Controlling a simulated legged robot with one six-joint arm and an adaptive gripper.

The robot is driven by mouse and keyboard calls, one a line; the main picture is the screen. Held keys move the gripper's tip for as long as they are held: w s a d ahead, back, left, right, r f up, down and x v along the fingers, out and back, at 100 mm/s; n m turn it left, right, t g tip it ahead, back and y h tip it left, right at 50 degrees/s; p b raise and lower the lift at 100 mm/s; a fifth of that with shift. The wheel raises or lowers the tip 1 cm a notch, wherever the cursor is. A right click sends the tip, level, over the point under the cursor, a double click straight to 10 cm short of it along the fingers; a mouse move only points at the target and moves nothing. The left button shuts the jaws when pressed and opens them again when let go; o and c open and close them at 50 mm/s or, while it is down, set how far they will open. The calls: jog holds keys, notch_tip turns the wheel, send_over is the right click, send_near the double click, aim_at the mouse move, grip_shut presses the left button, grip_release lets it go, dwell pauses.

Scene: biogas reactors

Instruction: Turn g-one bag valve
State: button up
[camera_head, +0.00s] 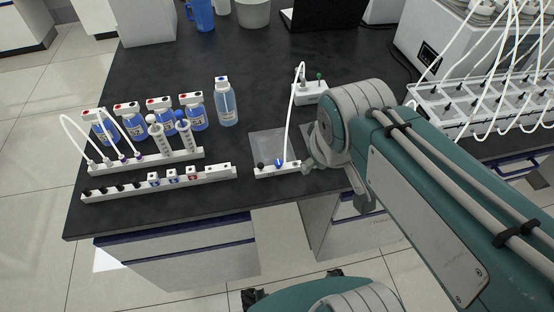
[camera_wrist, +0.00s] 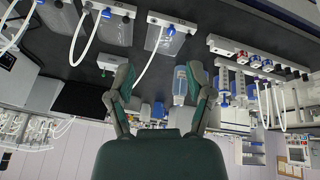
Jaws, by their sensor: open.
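A flat clear bag (camera_head: 268,143) lies on the dark bench, with a white valve bar (camera_head: 278,171) along its front edge. A blue valve knob (camera_head: 279,162) and a dark knob sit on this bar, and a white tube rises from it. In the upside-down wrist view, the bag (camera_wrist: 162,43) and blue knob (camera_wrist: 169,30) show beyond the fingers, with more similar bags to the left. I cannot read the labels for certain. My gripper (camera_wrist: 161,75) is open, with nothing between its fingers.
Two white racks (camera_head: 158,184) stand left of the bag, with several blue bottles (camera_head: 195,112) behind. A clear bottle (camera_head: 227,103) and a white block (camera_head: 310,92) stand farther back. Tubed reactors (camera_head: 500,100) fill the right.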

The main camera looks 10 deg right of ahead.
jog(key=w+a+f+n+g+h, duration=0.2)
jog(key=w+a+f+n, duration=0.1)
jog(key=w+n, duration=0.55)
jog(key=n+g+h, duration=0.1)
jog(key=n+h, duration=0.1)
jog(key=n, duration=0.9)
send_near(278, 162)
jog(key=shift+m, duration=0.25)
jog(key=x, duration=0.9)
jog(key=shift+w, duration=0.1)
grip_shut()
